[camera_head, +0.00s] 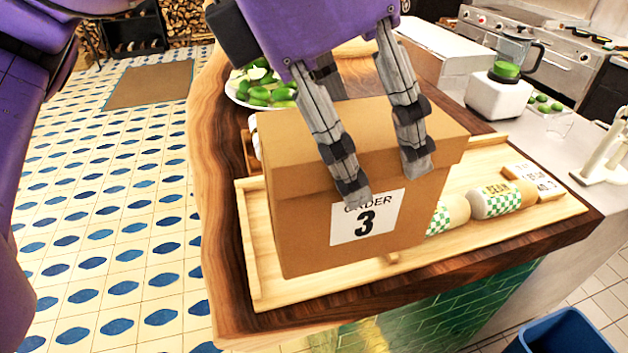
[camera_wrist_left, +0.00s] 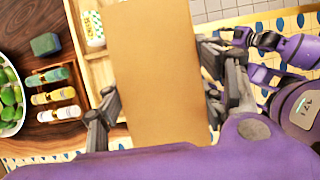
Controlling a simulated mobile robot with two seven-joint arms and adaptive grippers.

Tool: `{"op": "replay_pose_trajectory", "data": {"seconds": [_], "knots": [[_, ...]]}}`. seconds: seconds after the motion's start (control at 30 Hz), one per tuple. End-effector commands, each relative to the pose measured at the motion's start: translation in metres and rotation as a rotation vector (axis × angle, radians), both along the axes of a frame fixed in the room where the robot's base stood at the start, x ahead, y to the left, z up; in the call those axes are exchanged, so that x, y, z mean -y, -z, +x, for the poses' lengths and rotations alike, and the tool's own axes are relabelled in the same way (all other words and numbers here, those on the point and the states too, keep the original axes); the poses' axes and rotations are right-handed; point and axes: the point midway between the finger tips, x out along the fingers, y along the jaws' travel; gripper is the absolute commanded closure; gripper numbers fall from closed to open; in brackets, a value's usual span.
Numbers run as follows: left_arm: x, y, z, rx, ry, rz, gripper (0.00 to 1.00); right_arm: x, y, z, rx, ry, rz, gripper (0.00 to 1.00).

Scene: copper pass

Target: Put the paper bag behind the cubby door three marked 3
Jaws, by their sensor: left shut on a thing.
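The paper bag shows as a brown, box-like package (camera_head: 300,220) with a white "ORDER 3" label, over the wooden tray (camera_head: 520,217) on the counter. My left gripper (camera_head: 382,180) comes down over it from above. In the left wrist view the fingers lie on both sides of the brown package (camera_wrist_left: 160,70), shut on it. I cannot tell whether its underside touches the tray. Purple parts of mine, perhaps my right gripper (camera_wrist_left: 262,45), show at the right of the wrist view, with jaws unclear. No cubby door marked 3 is in view.
On the tray are a wrapped roll (camera_head: 500,200) and a small price sign (camera_head: 535,182). A bowl of limes (camera_head: 262,90) stands behind the package. A blender (camera_head: 500,90) is at the back right. A blue bin (camera_head: 562,335) is at the lower right. Tiled floor (camera_head: 110,240) is open at left.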

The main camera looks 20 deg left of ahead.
Motion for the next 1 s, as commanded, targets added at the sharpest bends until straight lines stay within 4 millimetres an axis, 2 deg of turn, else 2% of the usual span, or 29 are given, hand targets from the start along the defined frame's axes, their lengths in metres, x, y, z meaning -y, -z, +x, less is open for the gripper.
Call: {"op": "replay_pose_trajectory", "data": {"seconds": [0.2, 0.4, 0.77, 1.0], "knots": [[-0.037, 0.027, 0.043, -0.009, -0.009, 0.000, 0.65, 0.002, 0.007, -0.011, -0.022, 0.003, -0.002, 0.60], [-0.058, 0.062, 0.068, -0.008, -0.004, 0.001, 0.65, 0.001, 0.008, -0.009, -0.019, 0.002, -0.002, 0.60], [-0.072, 0.086, 0.085, -0.005, -0.001, 0.001, 0.65, -0.001, 0.005, 0.003, 0.002, -0.004, 0.000, 0.60], [-0.073, 0.118, 0.086, -0.003, 0.001, 0.001, 0.65, -0.001, 0.007, 0.000, -0.005, -0.002, -0.001, 0.60]]}}
